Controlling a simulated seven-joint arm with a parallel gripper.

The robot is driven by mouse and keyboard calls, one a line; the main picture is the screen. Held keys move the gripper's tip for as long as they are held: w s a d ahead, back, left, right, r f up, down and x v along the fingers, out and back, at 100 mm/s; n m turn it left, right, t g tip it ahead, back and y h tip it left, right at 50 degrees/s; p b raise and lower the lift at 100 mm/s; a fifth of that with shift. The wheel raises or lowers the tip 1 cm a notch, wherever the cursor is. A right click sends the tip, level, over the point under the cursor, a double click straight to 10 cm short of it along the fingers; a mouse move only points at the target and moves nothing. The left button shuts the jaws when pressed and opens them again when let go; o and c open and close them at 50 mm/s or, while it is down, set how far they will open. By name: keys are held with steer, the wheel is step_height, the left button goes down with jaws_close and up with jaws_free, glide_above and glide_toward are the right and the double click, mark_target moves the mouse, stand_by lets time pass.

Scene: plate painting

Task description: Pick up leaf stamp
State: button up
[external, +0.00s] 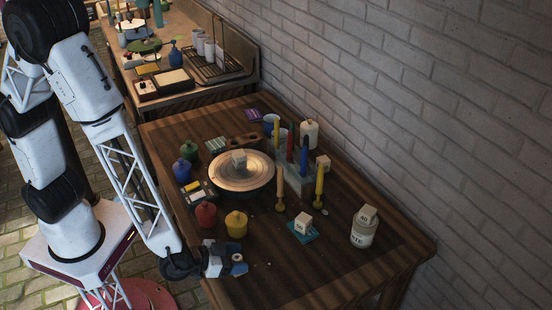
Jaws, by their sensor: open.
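My gripper (236,264) is low at the front left of the wooden table (330,265). Its jaws are open; small blue and pale parts show at its tip, and I cannot tell whether something lies between them. Several pale stamp-like blocks are in view: one block on the round plate (239,157), one block on a teal pad (303,221), one block on the white jar's top (368,212), and one block at the back near the candles (322,162). Their faces are too small to tell which is the leaf stamp. My gripper is apart from these blocks.
The round plate (240,182) sits mid-table. Red (206,214), yellow (237,224), blue (182,171) and green (189,150) pots line the left. Tall candles (304,155) stand right of the plate. The white jar (362,235) is at right. The front right is clear.

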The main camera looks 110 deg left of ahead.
mark_target(233, 257)
steer(key=c, duration=1)
steer(key=shift+r, duration=0.1)
steer(key=shift+r, duration=0.7)
steer(key=shift+s+r, duration=0.25)
steer(key=shift+r, duration=0.3)
steer(key=shift+s+r, duration=0.25)
steer(key=shift+r, duration=0.25)
steer(key=s+r, duration=0.1)
steer(key=s, duration=1.4)
steer(key=shift+d+r, duration=0.15)
